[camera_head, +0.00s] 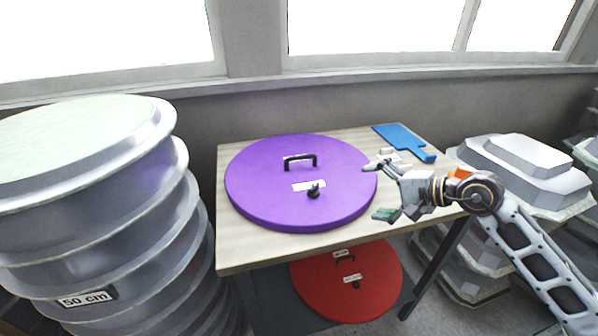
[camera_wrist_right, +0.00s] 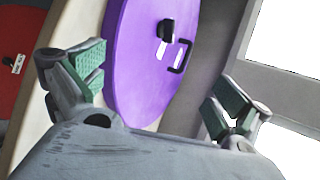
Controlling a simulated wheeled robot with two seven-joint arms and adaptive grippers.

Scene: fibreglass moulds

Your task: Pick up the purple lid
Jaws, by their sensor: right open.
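The purple lid (camera_head: 260,190) is a large round disc lying flat on a light wooden table (camera_head: 235,250). It has a black bar handle (camera_head: 300,160), a white label and a small black knob (camera_head: 313,192). My right gripper (camera_head: 376,190) is open and empty, at the lid's right edge and apart from the handle. In the right wrist view, the lid (camera_wrist_right: 135,60) and its handle (camera_wrist_right: 181,57) show beyond the open fingers (camera_wrist_right: 150,88). My left gripper is not in view.
A red lid (camera_head: 330,290) sits lower down, below the table's front edge. A blue paddle-shaped board (camera_head: 402,140) lies at the table's back right. Stacked grey ribbed moulds (camera_head: 100,220) labelled 50 cm stand at left; pale moulds (camera_head: 525,165) stand at right. A wall with windows is behind.

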